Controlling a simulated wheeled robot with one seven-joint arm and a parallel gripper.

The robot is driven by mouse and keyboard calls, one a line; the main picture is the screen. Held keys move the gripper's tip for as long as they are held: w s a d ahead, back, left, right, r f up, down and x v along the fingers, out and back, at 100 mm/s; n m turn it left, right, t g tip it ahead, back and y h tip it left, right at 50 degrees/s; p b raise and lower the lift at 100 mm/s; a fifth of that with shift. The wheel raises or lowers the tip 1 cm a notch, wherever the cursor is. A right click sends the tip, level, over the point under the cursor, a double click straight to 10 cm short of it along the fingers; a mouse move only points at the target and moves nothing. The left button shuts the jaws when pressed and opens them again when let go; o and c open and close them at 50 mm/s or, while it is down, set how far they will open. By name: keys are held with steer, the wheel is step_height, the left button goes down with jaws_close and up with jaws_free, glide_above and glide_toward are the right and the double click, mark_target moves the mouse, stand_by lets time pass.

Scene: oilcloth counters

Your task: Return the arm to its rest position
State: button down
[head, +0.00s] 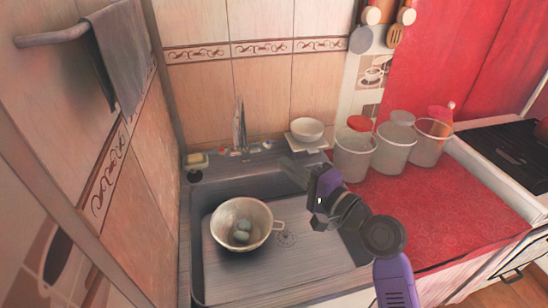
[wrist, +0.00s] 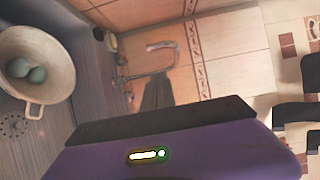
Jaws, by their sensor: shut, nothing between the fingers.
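My gripper (head: 297,172) is shut and empty. It hangs in the air over the right rim of the sink, at the end of my purple and black arm.
A pale colander (head: 230,205) holding rounded grey-green things stands in the sink (head: 290,268); it also shows in the wrist view (wrist: 62,62). A white bowl (head: 307,128) and several canisters (head: 353,160) stand behind my arm. The red counter (head: 440,215) is clear in front.

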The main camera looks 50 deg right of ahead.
steer(key=shift+s, duration=0.15)
steer(key=s+d+n+h, duration=0.1)
steer(key=s+n+h, duration=0.3)
steer(key=s+h, duration=0.15)
steer(key=s+a+f+n+g+y, duration=0.1)
steer(key=s+a+f+n+y, duration=0.3)
steer(key=s+a+n, duration=0.3)
steer(key=s+a+f+n+g+y, duration=0.2)
steer(key=s+a+f+n, duration=0.3)
steer(key=s+a, duration=0.9)
steer(key=s+n+y, duration=0.1)
steer(key=n, duration=0.2)
steer(key=shift+a+f+y, duration=0.15)
steer(key=shift+a+y, duration=0.2)
steer(key=c, duration=2.1)
jaws_free()
